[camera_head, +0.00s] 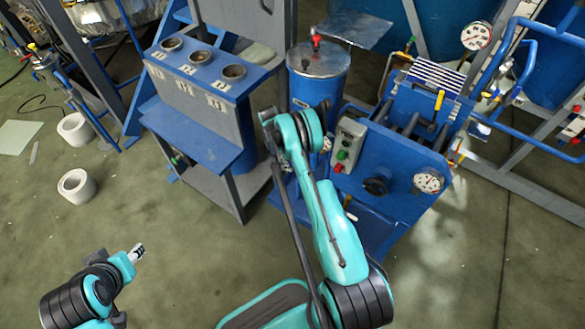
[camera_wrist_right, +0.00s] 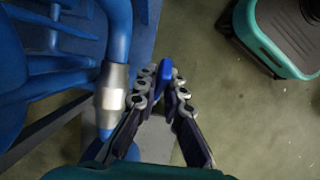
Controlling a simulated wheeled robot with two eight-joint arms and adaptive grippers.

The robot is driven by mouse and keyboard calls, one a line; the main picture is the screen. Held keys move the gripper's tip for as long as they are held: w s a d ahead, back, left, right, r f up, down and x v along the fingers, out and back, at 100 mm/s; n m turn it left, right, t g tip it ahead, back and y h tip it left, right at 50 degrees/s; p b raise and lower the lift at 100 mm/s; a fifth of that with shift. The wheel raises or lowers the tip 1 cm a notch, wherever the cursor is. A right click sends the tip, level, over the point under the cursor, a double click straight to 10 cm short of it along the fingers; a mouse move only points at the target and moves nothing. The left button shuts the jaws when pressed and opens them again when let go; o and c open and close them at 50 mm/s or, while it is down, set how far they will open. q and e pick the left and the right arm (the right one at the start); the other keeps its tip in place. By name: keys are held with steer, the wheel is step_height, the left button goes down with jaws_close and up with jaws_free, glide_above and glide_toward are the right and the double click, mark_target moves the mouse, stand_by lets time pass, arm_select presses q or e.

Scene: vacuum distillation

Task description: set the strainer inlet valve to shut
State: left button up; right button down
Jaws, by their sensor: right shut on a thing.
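In the right wrist view, my right gripper (camera_wrist_right: 163,82) is closed around a blue lever (camera_wrist_right: 166,70), which sticks up between its two jointed fingers. Left of the fingers, a silver valve body or fitting (camera_wrist_right: 111,95) sits on a thick blue pipe (camera_wrist_right: 118,40). I take this to be the strainer inlet valve; its link to the lever is hidden by the fingers. In the head view, my right arm reaches up to the blue skid and covers this spot, so the lever cannot be made out there. My left gripper (camera_head: 136,252) is at the lower left, over bare floor, its fingers unclear.
A blue tank with a metal lid (camera_head: 318,60) stands behind my right wrist. The blue skid (camera_head: 395,165) carries a button box (camera_head: 347,143) and a gauge (camera_head: 428,181). A blue bench (camera_head: 200,115) stands left. White rings (camera_head: 76,186) lie on open floor.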

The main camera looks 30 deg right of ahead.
steer(key=shift+w+a+r+g+h, duration=0.25)
steer(key=shift+w+g+h, duration=0.2)
steer(key=shift+g, duration=0.35)
steer(key=c, duration=1.6)
jaws_free()
step_height(320, 180, up, 10)
steer(key=shift+d, duration=0.1)
